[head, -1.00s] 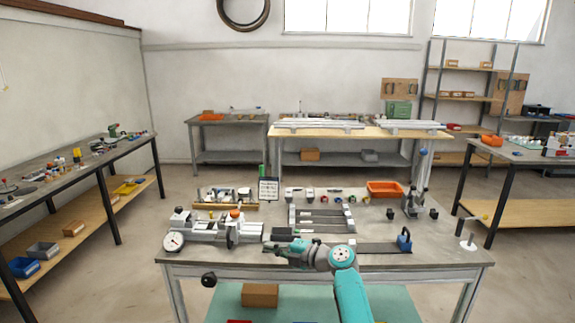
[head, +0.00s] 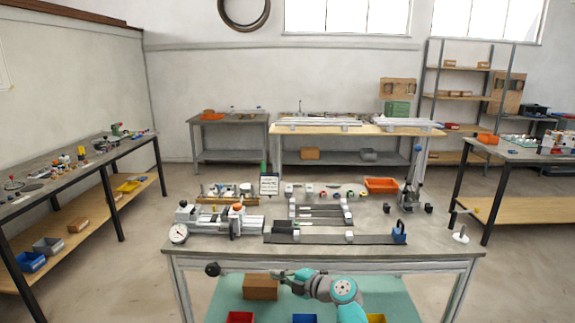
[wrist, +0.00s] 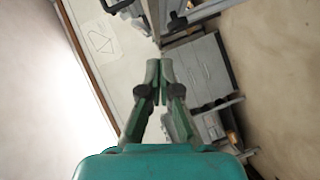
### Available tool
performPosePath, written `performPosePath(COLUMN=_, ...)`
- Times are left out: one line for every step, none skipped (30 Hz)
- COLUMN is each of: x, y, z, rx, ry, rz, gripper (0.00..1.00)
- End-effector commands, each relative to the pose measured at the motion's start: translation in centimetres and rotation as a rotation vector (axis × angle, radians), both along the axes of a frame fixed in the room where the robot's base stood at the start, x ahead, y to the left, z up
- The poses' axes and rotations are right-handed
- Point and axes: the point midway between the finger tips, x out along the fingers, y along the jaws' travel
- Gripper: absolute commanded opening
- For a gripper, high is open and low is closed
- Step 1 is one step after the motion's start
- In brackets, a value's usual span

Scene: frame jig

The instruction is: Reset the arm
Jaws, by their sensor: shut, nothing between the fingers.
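My gripper (wrist: 159,68) is shut and empty in the wrist view, its two green-grey fingertips meeting. In the head view my gripper (head: 279,274) is at the left end of my teal and grey arm, low in front of the workbench (head: 450,245) and below its top edge. It overlaps a cardboard box on the lower shelf in the picture; I cannot tell the distance between them. The frame jig (head: 320,212), with grey bars and white blocks, sits on the bench, clear of my arm.
The bench carries a dial gauge (head: 179,233), a blue clamp (head: 399,232), an orange bin (head: 381,185) and a black stand (head: 410,190). Below are the cardboard box (head: 258,290), a red bin (head: 240,317) and a blue bin (head: 304,318). A black knob (head: 212,269) juts from the bench front.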

Motion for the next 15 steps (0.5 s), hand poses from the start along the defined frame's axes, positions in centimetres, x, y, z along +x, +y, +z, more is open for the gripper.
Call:
performPosePath(x=-0.7, y=-0.3, z=-1.4, rx=0.004, ry=0.025, rz=-0.021, gripper=0.0)
performPosePath(x=-1.1, y=-0.5, z=-2.2, rx=0.007, ry=0.041, rz=-0.034, gripper=0.0)
performPosePath(x=-1.6, y=-0.9, z=-3.3, rx=0.012, ry=0.064, rz=-0.054, gripper=0.0)
performPosePath(x=-2.1, y=-1.1, z=-4.3, rx=0.016, ry=0.083, rz=-0.072, gripper=0.0)
performPosePath(x=-2.6, y=-1.4, z=-5.2, rx=0.019, ry=0.103, rz=-0.089, gripper=0.0)
performPosePath(x=-3.4, y=-1.8, z=-6.6, rx=0.027, ry=0.132, rz=-0.119, gripper=0.0)
performPosePath(x=-4.1, y=-2.2, z=-7.7, rx=0.032, ry=0.155, rz=-0.14, gripper=0.0)
performPosePath(x=-4.9, y=-2.6, z=-8.9, rx=0.039, ry=0.179, rz=-0.166, gripper=0.0)
performPosePath(x=-6.0, y=-3.1, z=-10.4, rx=0.048, ry=0.211, rz=-0.198, gripper=0.0)
performPosePath(x=-6.8, y=-3.5, z=-11.4, rx=0.057, ry=0.233, rz=-0.224, gripper=0.0)
performPosePath(x=-7.6, y=-3.9, z=-12.5, rx=0.064, ry=0.256, rz=-0.249, gripper=0.0)
performPosePath(x=-8.8, y=-4.5, z=-13.8, rx=0.075, ry=0.283, rz=-0.283, gripper=0.0)
performPosePath(x=-9.7, y=-4.9, z=-14.7, rx=0.083, ry=0.303, rz=-0.307, gripper=0.0)
performPosePath(x=-10.6, y=-5.3, z=-15.6, rx=0.093, ry=0.323, rz=-0.332, gripper=0.0)
performPosePath(x=-11.8, y=-5.9, z=-16.8, rx=0.106, ry=0.349, rz=-0.366, gripper=0.0)
